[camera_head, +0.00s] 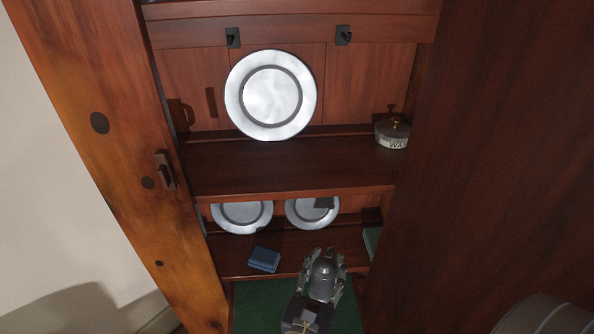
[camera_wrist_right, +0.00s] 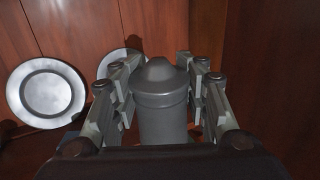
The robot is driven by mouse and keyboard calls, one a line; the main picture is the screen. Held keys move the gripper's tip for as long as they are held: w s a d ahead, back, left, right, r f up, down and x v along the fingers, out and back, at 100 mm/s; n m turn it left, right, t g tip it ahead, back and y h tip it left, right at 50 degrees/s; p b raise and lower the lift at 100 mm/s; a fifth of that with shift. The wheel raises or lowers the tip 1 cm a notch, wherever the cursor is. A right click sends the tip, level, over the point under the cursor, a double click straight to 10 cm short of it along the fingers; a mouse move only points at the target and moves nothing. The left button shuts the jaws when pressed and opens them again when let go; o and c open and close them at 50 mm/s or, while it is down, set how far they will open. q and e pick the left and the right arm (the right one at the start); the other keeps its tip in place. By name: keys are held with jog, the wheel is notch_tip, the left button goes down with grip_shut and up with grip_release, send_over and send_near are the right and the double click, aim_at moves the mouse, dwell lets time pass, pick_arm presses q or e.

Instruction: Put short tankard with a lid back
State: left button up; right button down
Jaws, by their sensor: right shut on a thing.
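The short lidded tankard (camera_wrist_right: 161,105) is grey pewter with a domed, pointed lid. It stands roughly upright between the fingers of my right gripper (camera_wrist_right: 160,100) in the right wrist view, and the gripper is shut on it. In the head view the tankard (camera_head: 325,266) shows from above, held by my right gripper (camera_head: 323,272) in front of the lower shelf (camera_head: 226,260). I cannot tell whether its base touches anything. My left gripper is not in view.
The lower shelf holds two pewter plates (camera_head: 241,216), a blue box (camera_head: 264,259) and a green item (camera_head: 372,240) at right. The upper shelf (camera_head: 280,168) has a large plate (camera_head: 270,95) and a round tin (camera_head: 392,132); its middle is clear. Wooden sides (camera_head: 120,130) flank the shelves.

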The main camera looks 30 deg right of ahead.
jog(key=w+a+r+p, duration=0.1)
jog(key=a+r+p, duration=0.2)
jog(key=r+p, duration=1)
jog(key=a+r+p, duration=0.4)
jog(key=r+p, duration=0.5)
jog(key=r, duration=0.7)
jog(key=shift+y, duration=0.4)
jog(key=w+d+f+b, duration=0.1)
jog(key=w+d+b, duration=0.1)
jog(key=w+b, duration=0.2)
jog(key=w+d+f+b, duration=0.2)
jog(key=w+b, duration=0.2)
jog(key=w, duration=0.2)
jog(key=w+d+f+b, duration=0.2)
jog(key=w+b, duration=0.3)
jog(key=shift+d, duration=0.35)
jog(key=shift+r, duration=0.2)
jog(key=c, duration=1.4)
grip_release()
jog(key=shift+f, duration=0.2)
jog(key=shift+c, duration=0.2)
jog(key=o, duration=0.6)
jog(key=shift+c, duration=0.2)
